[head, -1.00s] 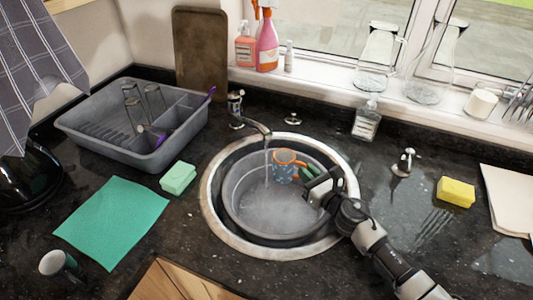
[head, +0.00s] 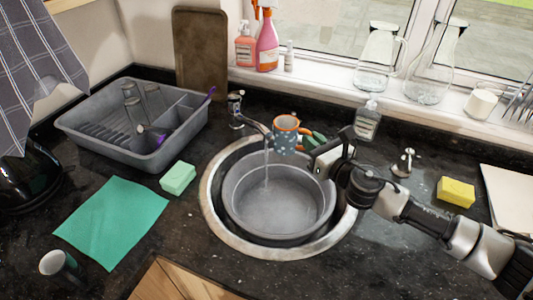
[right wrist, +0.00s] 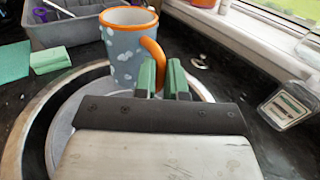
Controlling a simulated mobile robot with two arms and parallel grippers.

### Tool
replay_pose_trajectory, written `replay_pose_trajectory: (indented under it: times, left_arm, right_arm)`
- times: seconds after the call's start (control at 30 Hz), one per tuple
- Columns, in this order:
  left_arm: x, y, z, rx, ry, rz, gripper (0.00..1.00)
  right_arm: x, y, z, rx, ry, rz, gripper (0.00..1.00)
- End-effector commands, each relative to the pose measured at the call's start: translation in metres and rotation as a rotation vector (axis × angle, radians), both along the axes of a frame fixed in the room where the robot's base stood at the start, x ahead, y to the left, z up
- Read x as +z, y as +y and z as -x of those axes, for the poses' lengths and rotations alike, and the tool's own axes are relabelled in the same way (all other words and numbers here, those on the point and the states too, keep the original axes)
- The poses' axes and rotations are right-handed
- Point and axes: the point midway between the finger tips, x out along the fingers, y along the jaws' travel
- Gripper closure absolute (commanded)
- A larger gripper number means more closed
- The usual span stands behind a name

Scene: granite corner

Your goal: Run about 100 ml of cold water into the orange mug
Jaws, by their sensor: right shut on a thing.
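The tap (head: 252,124) runs a thin stream of water (head: 266,163) into the grey basin (head: 262,205) in the sink. The stream falls left of the mug, apart from it. The mug's contents are hidden. My left gripper is not in view.
A grey dish rack (head: 130,125) with glasses stands at the left. A soap bottle (head: 367,121) stands behind my right gripper. A green sponge (head: 178,178), green cloth (head: 112,220), yellow sponge (head: 456,192) and dark mug (head: 62,266) lie around the sink.

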Motion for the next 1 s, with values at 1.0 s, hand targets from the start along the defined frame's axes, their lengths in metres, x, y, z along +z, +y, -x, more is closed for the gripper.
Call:
replay_pose_trajectory:
  times: [1.0]
  left_arm:
    - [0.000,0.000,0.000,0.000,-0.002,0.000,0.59]
  right_arm:
    - [-0.014,0.025,0.085,-0.060,0.009,-0.006,1.00]
